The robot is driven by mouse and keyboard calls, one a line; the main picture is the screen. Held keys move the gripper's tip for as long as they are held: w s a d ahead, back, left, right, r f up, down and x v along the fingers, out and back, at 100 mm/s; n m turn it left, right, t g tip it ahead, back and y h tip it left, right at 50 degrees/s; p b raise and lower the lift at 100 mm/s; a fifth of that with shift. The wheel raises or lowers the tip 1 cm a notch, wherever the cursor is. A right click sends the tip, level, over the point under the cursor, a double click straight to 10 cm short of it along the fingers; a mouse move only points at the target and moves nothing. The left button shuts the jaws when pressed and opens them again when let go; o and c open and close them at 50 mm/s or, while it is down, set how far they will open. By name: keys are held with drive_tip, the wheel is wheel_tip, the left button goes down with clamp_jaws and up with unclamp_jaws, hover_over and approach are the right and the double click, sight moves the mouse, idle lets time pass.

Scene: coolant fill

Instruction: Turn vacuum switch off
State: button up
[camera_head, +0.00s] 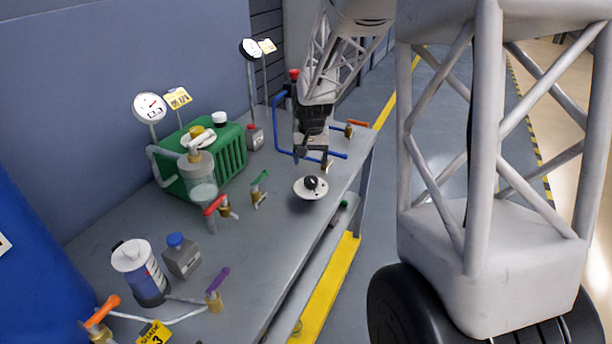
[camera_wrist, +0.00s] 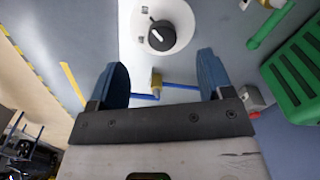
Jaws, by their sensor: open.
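The vacuum switch is a black rotary knob (camera_head: 311,184) on a round white plate on the grey bench. In the wrist view, the knob (camera_wrist: 161,37) lies beyond my fingertips, near the top centre.
A blue pipe (camera_head: 285,153) with brass valves runs behind the switch. A green-handled valve (camera_head: 259,187) stands to its left. A green radiator (camera_head: 225,155), a clear vessel (camera_head: 202,180) and gauges (camera_head: 150,107) are farther left. The bench (camera_head: 270,240) is bare in front of the switch.

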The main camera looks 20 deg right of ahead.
sight(311, 180)
drive_tip(key=shift+w+d+f, duration=0.3)
drive_tip(key=shift+w+f, duration=0.35)
drive_tip(key=shift+w+d+f, duration=0.25)
drive_tip(key=shift+w+f, duration=0.35)
drive_tip(key=shift+f, duration=3.9)
drive_tip(key=shift+c, duration=0.2)
drive_tip(key=c, duration=0.9)
